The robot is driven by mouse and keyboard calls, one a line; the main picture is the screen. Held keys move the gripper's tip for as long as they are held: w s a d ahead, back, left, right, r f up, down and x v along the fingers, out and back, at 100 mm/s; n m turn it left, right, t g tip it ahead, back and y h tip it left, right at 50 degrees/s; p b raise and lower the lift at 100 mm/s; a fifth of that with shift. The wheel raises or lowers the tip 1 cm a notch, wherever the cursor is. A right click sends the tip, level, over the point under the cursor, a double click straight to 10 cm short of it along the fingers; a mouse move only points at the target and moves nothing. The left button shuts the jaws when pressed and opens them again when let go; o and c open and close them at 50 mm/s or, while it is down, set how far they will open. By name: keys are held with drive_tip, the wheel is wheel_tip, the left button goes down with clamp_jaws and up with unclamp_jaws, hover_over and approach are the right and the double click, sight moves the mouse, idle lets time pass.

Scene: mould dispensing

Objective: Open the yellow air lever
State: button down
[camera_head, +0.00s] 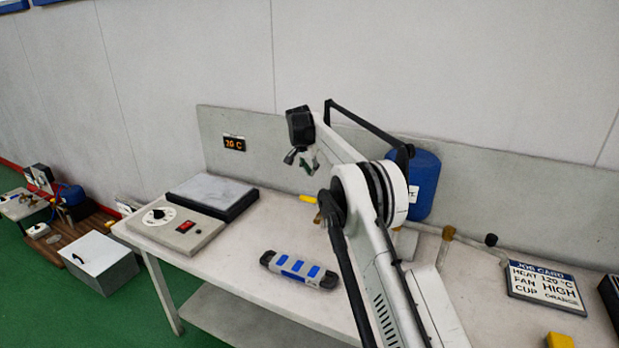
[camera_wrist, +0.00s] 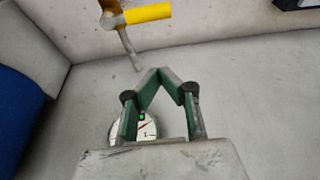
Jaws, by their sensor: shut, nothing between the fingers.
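The yellow air lever (camera_wrist: 148,13) sits on a brass fitting (camera_wrist: 110,8) at the top of the wrist view. Its bar points right, roughly level in that picture. In the head view the lever (camera_head: 308,198) shows as a small yellow piece left of my arm, which hides most of the fitting. My gripper (camera_wrist: 163,72) is shut and empty, its green-lined fingers meeting at the tips. In the wrist view the tips are below the lever and apart from it. In the head view my gripper (camera_head: 306,160) is above the lever's place, over the back of the table.
A blue tank (camera_head: 424,182) stands behind my arm. A round gauge (camera_wrist: 147,129) shows partly behind my fingers. A grey mould with blue cavities (camera_head: 299,269) lies front of the lever. A control box (camera_head: 176,229) and a plate (camera_head: 213,194) are left. A job card (camera_head: 543,286) stands right.

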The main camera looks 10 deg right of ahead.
sight(312, 200)
wheel_tip(312, 200, down, 9)
drive_tip(key=p, duration=0.1)
drive_tip(key=shift+s+a+r, duration=0.2)
drive_tip(key=shift+s+a, duration=0.1)
drive_tip(key=shift+s, duration=0.1)
idle(0.5)
